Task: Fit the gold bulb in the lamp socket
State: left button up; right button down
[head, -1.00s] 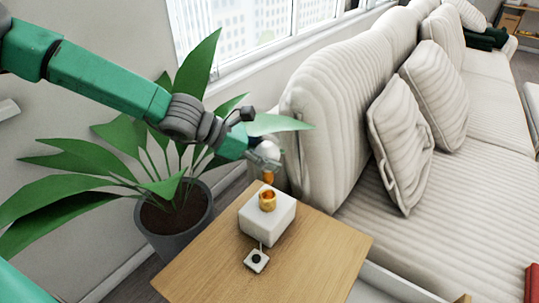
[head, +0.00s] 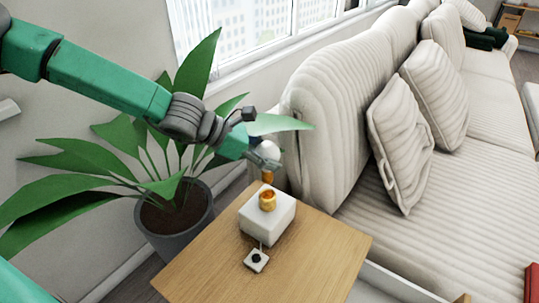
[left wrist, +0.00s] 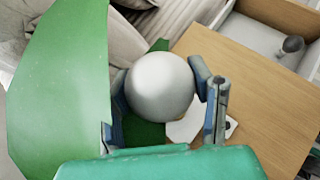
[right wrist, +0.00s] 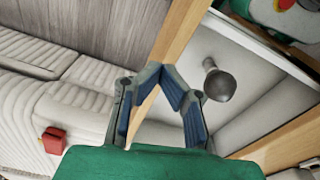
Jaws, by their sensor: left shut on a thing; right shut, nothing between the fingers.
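A white-globed bulb with a gold base (head: 268,176) is in my left gripper (head: 266,160), which is shut on it. The globe (left wrist: 160,87) sits between the fingers in the left wrist view. The lamp is a white block (head: 266,222) with a gold socket (head: 267,201) on top. The bulb is above the socket, its base pointing down and appearing just behind and above the socket's rim. I cannot tell whether they touch. My right gripper (right wrist: 164,95) is shut and empty in the right wrist view; it is out of the head view.
The lamp stands on a wooden side table (head: 310,250), with a small switch box (head: 256,260) in front of it. A potted plant (head: 175,225) with broad leaves stands left of the table, close to my left arm. A cream sofa (head: 430,190) is on the right.

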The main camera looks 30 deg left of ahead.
aim_at(269, 182)
pick_arm(q)
jog(key=shift+f+b, duration=3.5)
jog(key=shift+f, duration=0.5)
jog(key=shift+a+f, duration=0.1)
jog(key=shift+f, duration=0.2)
jog(key=shift+s+f+b, duration=0.1)
jog(key=shift+f+b, duration=0.3)
jog(key=shift+b, duration=0.2)
jog(key=o, duration=1.3)
jog(key=shift+a, duration=0.1)
